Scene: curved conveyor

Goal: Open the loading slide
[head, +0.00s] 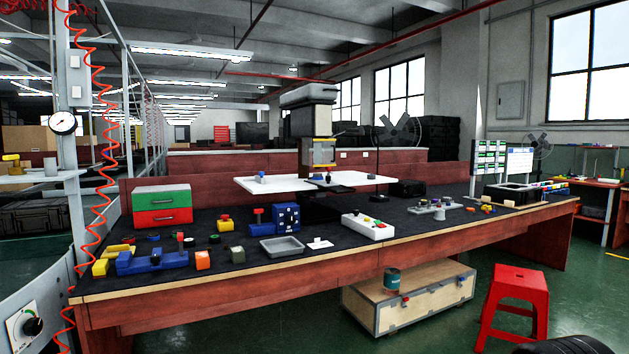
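No part in view is clearly recognisable as the loading slide. A machine (309,97) with a grey head and a yellow-edged lower part stands over a white platform (270,184) in the middle of the workbench. A dark flat plate (328,188) lies on the platform below the head; whether it slides is too small to tell. A green and red drawer box (161,206) on the bench's left has both drawers shut. A white control box (368,225) with coloured buttons sits at the bench's front middle. My gripper is not in view.
The long workbench (420,254) holds many small parts, a grey tray (282,248) and a blue fixture (152,260). A wooden crate (408,296) stands under it. A red stool (516,306) stands at the right front. A post with a red coiled hose rises at left.

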